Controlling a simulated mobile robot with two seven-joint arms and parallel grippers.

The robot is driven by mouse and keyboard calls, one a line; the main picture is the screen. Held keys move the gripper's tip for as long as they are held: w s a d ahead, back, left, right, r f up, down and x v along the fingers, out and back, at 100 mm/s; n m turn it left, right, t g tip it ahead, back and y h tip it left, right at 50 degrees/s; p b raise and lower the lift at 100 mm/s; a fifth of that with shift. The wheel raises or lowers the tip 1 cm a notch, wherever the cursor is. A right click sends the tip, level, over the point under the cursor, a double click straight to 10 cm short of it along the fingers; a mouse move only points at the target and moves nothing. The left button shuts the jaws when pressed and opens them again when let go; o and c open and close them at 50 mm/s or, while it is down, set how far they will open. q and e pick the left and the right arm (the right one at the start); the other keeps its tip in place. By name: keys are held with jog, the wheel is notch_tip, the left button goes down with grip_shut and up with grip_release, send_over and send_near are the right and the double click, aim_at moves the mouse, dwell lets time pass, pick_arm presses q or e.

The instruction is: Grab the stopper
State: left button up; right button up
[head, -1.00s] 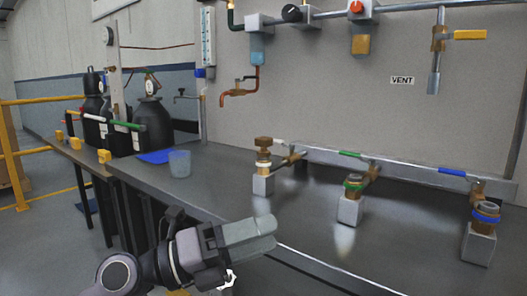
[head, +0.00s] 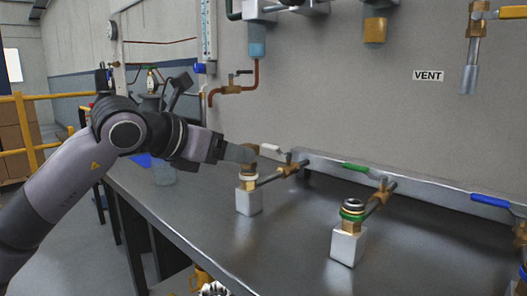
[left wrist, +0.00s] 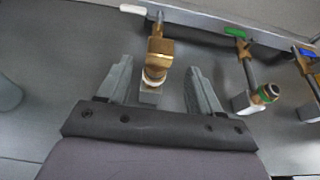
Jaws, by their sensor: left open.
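The stopper is the brass cap (head: 251,158) on the white-banded left fitting, whose pale block (head: 249,201) stands on the bench. My left gripper (head: 238,152) is level with it in the head view, and a finger partly covers it. In the left wrist view the brass stopper (left wrist: 159,47) shows between the two spread fingers of my left gripper (left wrist: 158,68). The fingers are apart, with a gap on each side. Whether they reach fully around it I cannot tell. My right gripper is not in view.
A green-banded fitting (head: 351,212) stands open-topped to the right. A valve with a white handle (head: 271,148) sits behind the stopper on a pipe. A copper tap (head: 225,91) hangs on the wall above. The bench front is clear between the fittings.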

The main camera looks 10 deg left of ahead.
aim_at(256, 148)
pick_arm(q)
jog(key=shift+r+x, duration=0.2)
jog(key=shift+x, duration=3.55)
jog(key=c, duration=1.1)
